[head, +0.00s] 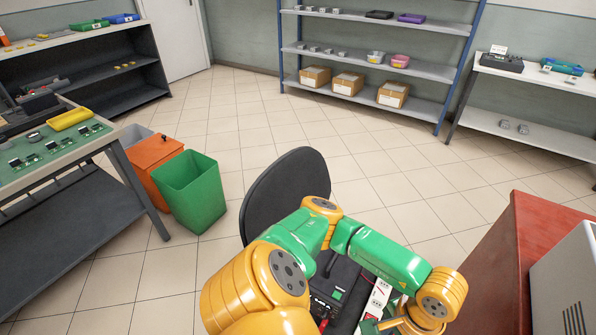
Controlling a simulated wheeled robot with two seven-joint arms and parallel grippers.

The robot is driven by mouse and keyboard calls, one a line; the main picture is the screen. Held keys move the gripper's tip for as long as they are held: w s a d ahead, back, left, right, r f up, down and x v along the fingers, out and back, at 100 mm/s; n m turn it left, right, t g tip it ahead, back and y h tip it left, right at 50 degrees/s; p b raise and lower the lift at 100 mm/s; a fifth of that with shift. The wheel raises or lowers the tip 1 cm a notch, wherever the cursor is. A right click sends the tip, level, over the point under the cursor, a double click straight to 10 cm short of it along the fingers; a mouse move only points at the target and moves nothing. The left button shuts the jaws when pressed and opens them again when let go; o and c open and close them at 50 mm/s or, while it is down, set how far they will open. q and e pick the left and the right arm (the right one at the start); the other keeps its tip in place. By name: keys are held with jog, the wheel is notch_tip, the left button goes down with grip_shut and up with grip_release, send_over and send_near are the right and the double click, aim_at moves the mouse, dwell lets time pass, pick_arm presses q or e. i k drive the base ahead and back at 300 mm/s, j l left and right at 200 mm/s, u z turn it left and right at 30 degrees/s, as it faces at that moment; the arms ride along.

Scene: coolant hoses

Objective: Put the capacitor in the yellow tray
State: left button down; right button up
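The yellow tray (70,119) sits on the workbench at the left, behind a green circuit board. One green and yellow arm of mine rises from the bottom centre, bends and reaches down to the right. I take it as my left arm. Its gripper (398,324) is at the bottom edge, partly cut off, far from the yellow tray. Its fingers are not clear enough to tell open from shut. My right gripper is not in view.
A dark chair (285,190) stands behind my arm. Green (190,190) and orange (153,165) bins stand beside the left workbench (112,138). A red-topped cabinet (510,270) is at the right. Shelves (375,70) line the back wall. The tiled floor between is clear.

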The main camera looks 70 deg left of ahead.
aim_at(71, 119)
jog(key=j+u, duration=0.1)
jog(key=u, duration=0.4)
jog(key=j+u, duration=0.15)
jog(key=u, duration=0.35)
jog(key=j+u, duration=0.15)
jog(key=u, duration=0.35)
jog(key=j+u, duration=0.15)
jog(key=u, duration=0.3)
jog(key=j+u, duration=0.1)
jog(key=u, duration=0.4)
jog(key=j+u, duration=0.1)
jog(key=u, duration=0.4)
jog(key=i+l, duration=0.05)
